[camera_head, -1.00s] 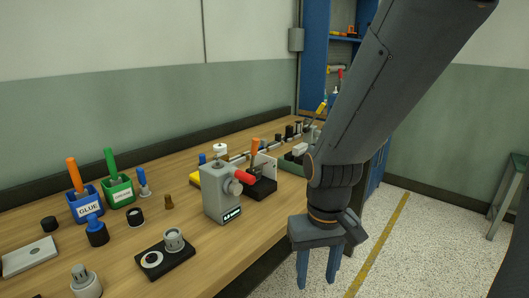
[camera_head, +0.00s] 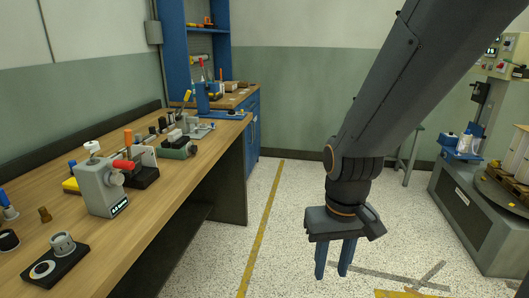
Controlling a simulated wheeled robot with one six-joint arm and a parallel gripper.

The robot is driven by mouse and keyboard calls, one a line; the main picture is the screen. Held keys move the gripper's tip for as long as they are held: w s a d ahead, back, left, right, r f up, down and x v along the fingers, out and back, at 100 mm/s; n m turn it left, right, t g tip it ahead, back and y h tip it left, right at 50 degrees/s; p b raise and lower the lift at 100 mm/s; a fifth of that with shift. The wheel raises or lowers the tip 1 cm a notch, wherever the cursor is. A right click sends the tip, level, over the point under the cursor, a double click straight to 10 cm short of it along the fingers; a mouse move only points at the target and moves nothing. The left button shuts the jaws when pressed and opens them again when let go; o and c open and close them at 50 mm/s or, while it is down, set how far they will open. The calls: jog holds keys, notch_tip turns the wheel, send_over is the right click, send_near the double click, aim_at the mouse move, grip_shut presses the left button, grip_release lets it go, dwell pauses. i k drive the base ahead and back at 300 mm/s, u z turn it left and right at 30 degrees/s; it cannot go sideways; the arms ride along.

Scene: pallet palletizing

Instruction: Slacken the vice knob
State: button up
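My gripper (camera_head: 332,274) hangs over the speckled floor, to the right of the long workbench. Its two blue fingers point down, spread apart, with nothing between them. I cannot pick out a vice knob for certain. A grey box-shaped device (camera_head: 102,190) with a red-tipped handle (camera_head: 123,164) and a round grey part on its side stands on the workbench. A low green-grey device (camera_head: 179,149) sits farther back near the bench's right edge; its details are too small to tell. My gripper is well apart from both.
The wooden workbench (camera_head: 160,200) runs along the left, with small parts on it. A blue cabinet (camera_head: 172,50) stands behind it. A grey machine (camera_head: 470,215) with a round table is at the right. Open floor (camera_head: 290,200) with a yellow line lies between.

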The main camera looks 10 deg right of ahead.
aim_at(193, 149)
jog(key=z, duration=0.3)
jog(key=k, duration=0.5)
jog(key=z, duration=0.65)
jog(key=i, duration=0.95)
jog(key=u, duration=1.25)
jog(key=i, duration=0.8)
jog(key=u, duration=0.9)
